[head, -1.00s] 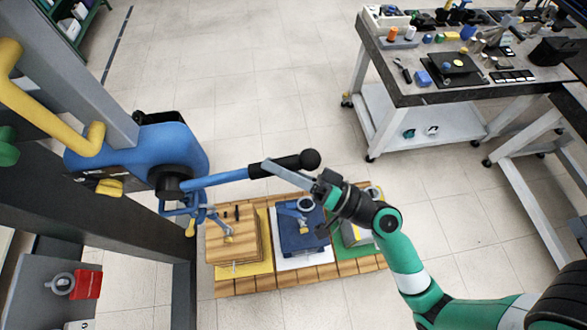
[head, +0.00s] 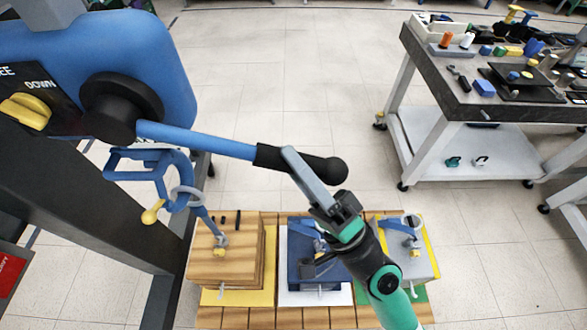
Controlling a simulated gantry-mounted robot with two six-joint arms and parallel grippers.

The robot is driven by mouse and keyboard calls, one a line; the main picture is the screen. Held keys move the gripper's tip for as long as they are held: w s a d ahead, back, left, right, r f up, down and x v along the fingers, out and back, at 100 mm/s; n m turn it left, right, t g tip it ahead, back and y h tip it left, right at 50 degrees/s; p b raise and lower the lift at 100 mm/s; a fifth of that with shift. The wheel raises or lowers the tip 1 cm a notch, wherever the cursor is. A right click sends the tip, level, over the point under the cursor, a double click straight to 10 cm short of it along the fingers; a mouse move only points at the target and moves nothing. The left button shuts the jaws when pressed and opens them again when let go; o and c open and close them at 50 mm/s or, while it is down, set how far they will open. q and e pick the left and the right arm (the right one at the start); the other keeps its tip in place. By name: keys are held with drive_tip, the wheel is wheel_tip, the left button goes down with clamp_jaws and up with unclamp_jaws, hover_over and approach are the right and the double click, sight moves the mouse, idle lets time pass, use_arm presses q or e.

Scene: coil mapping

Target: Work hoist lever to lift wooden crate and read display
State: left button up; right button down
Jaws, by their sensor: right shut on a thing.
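The blue hoist (head: 165,60) fills the upper left of the head view. Its lever (head: 205,140) points right and slightly down and ends in a black grip and knob. My right gripper (head: 300,175) is shut on the lever's black grip. The wooden crate (head: 222,265) sits on a yellow mat below. A blue hook (head: 180,170) hangs above it. A grey ring (head: 187,196) overlaps the hook, with a blue link running down to the crate top; I cannot tell whether the ring is hooked. No display reading shows. My left gripper is out of view.
A blue crate (head: 300,270), partly hidden by my right arm, and a grey crate (head: 410,262) stand to the right on the slatted wooden base (head: 262,318). A yellow knob (head: 25,110) is beside a "DOWN" label. A cluttered workbench (head: 450,92) stands at upper right. Open floor lies between.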

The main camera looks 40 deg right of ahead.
drive_tip(key=shift+f+h, duration=0.2)
drive_tip(key=shift+h, duration=0.1)
drive_tip(key=c, duration=0.5)
unclamp_jaws()
drive_tip(key=shift+w, duration=0.1)
drive_tip(key=b+v, duration=0.7)
drive_tip(key=v, duration=0.4)
drive_tip(key=shift+s+f, duration=0.2)
drive_tip(key=shift+s, duration=0.1)
